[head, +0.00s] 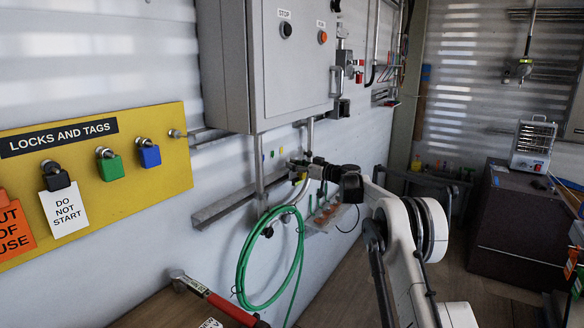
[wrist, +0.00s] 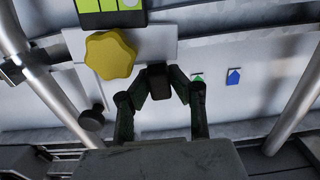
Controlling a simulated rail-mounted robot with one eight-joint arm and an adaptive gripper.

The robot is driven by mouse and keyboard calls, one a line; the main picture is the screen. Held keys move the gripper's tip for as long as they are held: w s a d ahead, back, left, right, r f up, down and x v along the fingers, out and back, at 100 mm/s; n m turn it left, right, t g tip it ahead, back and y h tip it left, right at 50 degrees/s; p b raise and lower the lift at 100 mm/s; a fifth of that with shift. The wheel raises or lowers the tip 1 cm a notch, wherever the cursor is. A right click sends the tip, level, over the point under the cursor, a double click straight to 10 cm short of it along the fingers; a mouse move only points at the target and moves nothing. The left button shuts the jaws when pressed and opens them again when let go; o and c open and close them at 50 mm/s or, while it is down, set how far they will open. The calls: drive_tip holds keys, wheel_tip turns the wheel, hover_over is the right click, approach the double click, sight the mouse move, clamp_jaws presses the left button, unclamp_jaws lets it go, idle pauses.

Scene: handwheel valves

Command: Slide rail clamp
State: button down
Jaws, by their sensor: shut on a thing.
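My gripper (wrist: 161,84) shows in the wrist view with its two dark fingers closed in on a small dark block (wrist: 159,73). The block looks like part of the rail clamp, but its full shape is hidden. A yellow lobed knob (wrist: 110,55) sits just left of the fingers, in front of a pale plate. In the head view my gripper (head: 300,168) is at the wall below the grey cabinet, by a grey horizontal rail (head: 228,205).
Metal pipes (wrist: 290,105) run on both sides of my gripper in the wrist view. A black round knob (wrist: 91,118) stands at lower left. In the head view a green hose (head: 241,265) hangs below my gripper, and the cabinet (head: 285,75) is above it.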

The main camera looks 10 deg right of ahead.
drive_tip(key=shift+w+d, duration=0.2)
drive_tip(key=c, duration=1.8)
unclamp_jaws()
drive_tip(key=shift+s, duration=0.1)
drive_tip(key=shift+c, duration=0.2)
drive_tip(key=v, duration=1.2)
drive_tip(key=shift+a, duration=0.15)
